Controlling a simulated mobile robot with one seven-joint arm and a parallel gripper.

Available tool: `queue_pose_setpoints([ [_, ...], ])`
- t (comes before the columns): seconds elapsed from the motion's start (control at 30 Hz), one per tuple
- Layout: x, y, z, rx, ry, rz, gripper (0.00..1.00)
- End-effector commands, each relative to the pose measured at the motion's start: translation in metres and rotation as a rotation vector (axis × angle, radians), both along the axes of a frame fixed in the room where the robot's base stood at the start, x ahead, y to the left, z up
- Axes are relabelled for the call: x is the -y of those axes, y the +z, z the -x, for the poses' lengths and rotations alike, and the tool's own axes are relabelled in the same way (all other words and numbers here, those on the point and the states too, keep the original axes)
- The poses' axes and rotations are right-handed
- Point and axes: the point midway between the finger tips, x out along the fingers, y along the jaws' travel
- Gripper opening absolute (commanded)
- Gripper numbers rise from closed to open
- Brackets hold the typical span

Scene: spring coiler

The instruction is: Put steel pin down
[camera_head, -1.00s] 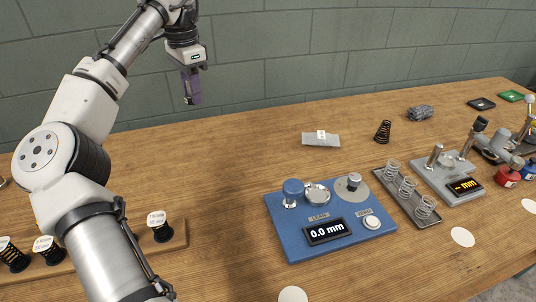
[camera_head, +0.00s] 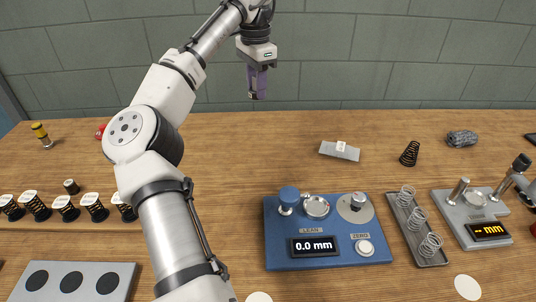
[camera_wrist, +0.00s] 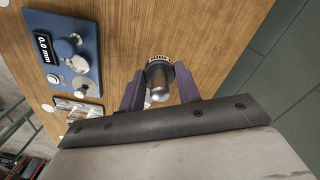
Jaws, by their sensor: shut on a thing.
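My gripper (camera_head: 258,82) is raised high in front of the wall, above the back of the bench, with its purple fingers pointing down.
A blue gauge (camera_head: 282,251) reading 0.0 mm stands at the bench's middle. A tray of springs (camera_head: 432,262) and a grey gauge (camera_head: 449,209) stand right of it. Bare wood lies at the back centre.

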Motion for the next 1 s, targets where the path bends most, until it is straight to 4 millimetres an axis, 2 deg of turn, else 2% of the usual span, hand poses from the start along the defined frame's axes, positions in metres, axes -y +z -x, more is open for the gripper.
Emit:
queue_pose_setpoints([
  [0.43, 0.001, -0.114, 0.001, -0.005, -0.001, 0.006, 0.06],
  [0.6, 0.000, -0.142, 0.001, 0.000, 0.001, 0.001, 0.06],
  [0.83, 0.000, -0.159, 0.001, -0.002, 0.000, 0.000, 0.06],
  [1.0, 0.000, -0.183, 0.000, -0.002, 0.001, 0.001, 0.06],
])
